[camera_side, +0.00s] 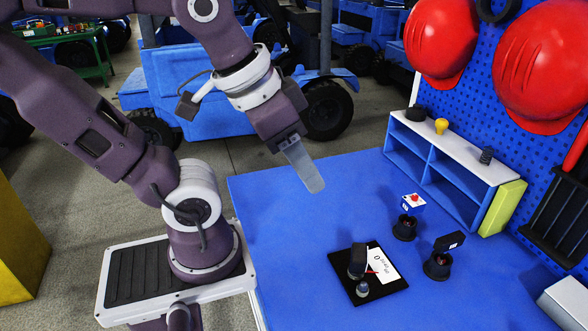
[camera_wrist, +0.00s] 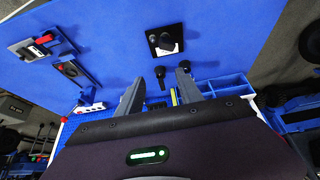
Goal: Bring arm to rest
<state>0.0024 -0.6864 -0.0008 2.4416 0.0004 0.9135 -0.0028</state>
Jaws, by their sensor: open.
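My gripper (camera_side: 314,184) hangs empty above the left part of the blue table, clear of everything on it. In the wrist view its two grey fingers (camera_wrist: 159,80) stand apart with nothing held between them. A black square plate (camera_side: 394,286) lies on the table with a dark upright piece (camera_side: 357,261), a small dark knob-like piece (camera_side: 363,289) and a white printed card (camera_side: 383,266) on it. The plate also shows at the top of the wrist view (camera_wrist: 152,50).
Two round black holders stand right of the plate, one (camera_side: 404,229) under a white-and-blue block with a red top (camera_side: 412,203), the other (camera_side: 437,267) under a black block (camera_side: 449,241). A blue shelf (camera_side: 440,175) and a pegboard with red helmets (camera_side: 447,38) stand behind. The table's left part is clear.

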